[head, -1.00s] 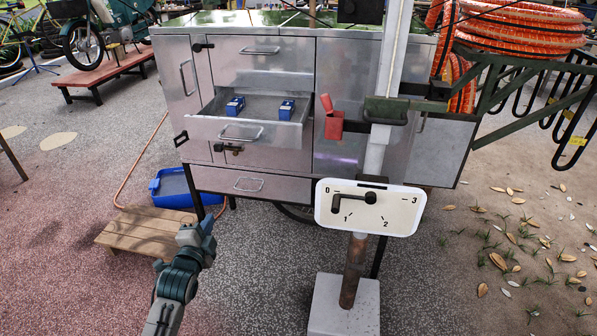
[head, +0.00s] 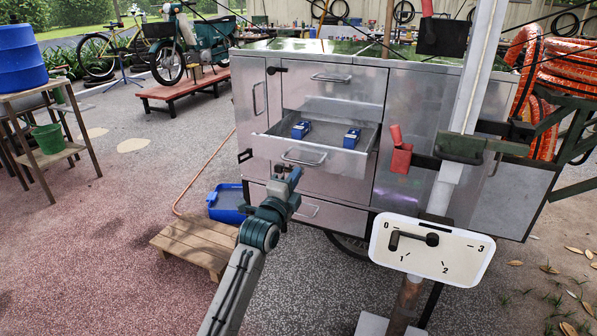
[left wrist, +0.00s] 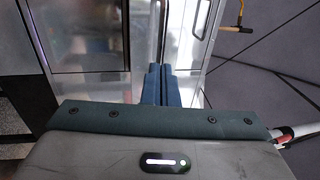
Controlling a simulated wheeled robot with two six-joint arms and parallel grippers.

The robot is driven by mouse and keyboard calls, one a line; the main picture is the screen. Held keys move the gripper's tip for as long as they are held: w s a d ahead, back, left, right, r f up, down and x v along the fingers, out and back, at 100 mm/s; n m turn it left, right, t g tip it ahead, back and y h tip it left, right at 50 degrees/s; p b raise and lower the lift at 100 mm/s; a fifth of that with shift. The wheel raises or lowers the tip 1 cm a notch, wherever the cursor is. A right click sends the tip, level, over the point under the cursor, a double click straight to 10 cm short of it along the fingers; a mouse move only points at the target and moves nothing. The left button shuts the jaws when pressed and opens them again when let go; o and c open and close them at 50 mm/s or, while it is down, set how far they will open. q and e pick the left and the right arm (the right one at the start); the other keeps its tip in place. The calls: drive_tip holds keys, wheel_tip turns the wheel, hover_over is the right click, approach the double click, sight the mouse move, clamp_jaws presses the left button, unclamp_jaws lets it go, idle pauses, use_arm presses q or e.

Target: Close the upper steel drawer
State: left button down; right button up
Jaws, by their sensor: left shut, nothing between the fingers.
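A steel drawer (head: 335,157) stands pulled out of the steel cabinet in the head view, below a shut panel with its own bar handle. Its front carries a bar handle (head: 304,158), and two small blue boxes (head: 301,129) (head: 352,137) lie inside. My left gripper (head: 287,172) is shut and empty, in front of the cabinet near the lower left of the drawer front. I cannot tell whether it touches. In the left wrist view its shut fingers (left wrist: 155,84) point at shiny steel faces. My right gripper is not in view.
A shut lower drawer (head: 315,208) lies beneath. A white dial plate (head: 432,250) on a post stands front right, with a red box (head: 401,158) behind it. A blue bin (head: 228,203) and wooden pallet (head: 198,245) sit at lower left.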

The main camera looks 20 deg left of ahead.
use_arm(q)
drive_tip(key=shift+w+r, duration=0.2)
drive_tip(key=shift+w, duration=1.05)
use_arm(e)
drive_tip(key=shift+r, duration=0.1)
